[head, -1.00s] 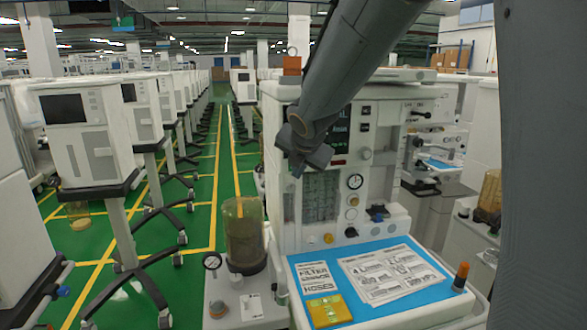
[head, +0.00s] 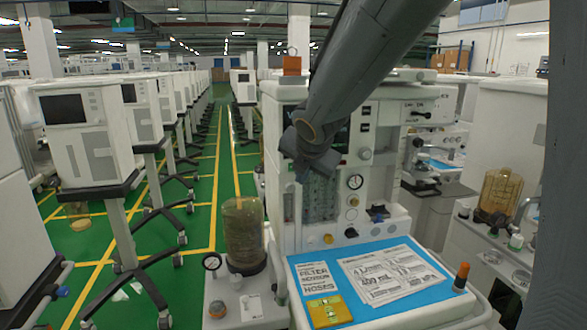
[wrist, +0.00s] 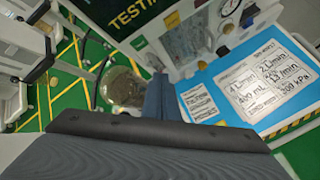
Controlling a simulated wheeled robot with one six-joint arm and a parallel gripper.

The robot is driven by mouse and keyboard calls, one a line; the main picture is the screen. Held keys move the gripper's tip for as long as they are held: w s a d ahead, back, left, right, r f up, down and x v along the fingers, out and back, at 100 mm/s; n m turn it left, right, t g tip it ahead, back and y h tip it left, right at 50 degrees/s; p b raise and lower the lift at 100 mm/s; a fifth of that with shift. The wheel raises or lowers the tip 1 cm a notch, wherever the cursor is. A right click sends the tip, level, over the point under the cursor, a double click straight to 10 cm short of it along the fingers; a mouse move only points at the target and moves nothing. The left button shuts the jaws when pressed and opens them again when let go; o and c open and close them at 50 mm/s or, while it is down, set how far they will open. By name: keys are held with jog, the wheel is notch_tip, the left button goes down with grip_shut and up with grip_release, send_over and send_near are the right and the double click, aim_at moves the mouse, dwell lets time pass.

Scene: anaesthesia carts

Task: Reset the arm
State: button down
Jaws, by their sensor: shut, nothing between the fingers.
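My arm reaches in from the top of the head view, its dark end with my gripper (head: 312,165) in front of the anaesthesia cart (head: 395,170). In the wrist view my gripper (wrist: 160,95) shows its fingers together, with nothing between them. It hangs in the air, apart from the cart's blue worktop (head: 430,262). The fingers' tips are hard to make out in the head view. My arm hides part of the cart's screen and upper front.
On the blue worktop are printed sheets (head: 390,275), a yellow item (head: 328,311) and an orange-topped dark cylinder (head: 461,277). A clear canister (head: 244,235) stands left of it. Rows of white machines (head: 82,130) line a green aisle (head: 226,190). Another cart (head: 480,230) stands right.

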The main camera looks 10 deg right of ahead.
jog(key=s+f+m+g, duration=0.3)
jog(key=s+f+m, duration=0.6)
jog(key=s+m, duration=0.3)
jog(key=s+f+m+g+y+b, duration=0.1)
jog(key=s+f+m+g, duration=0.3)
jog(key=s+f+m, duration=0.6)
jog(key=s+m, duration=0.2)
jog(key=m, duration=0.3)
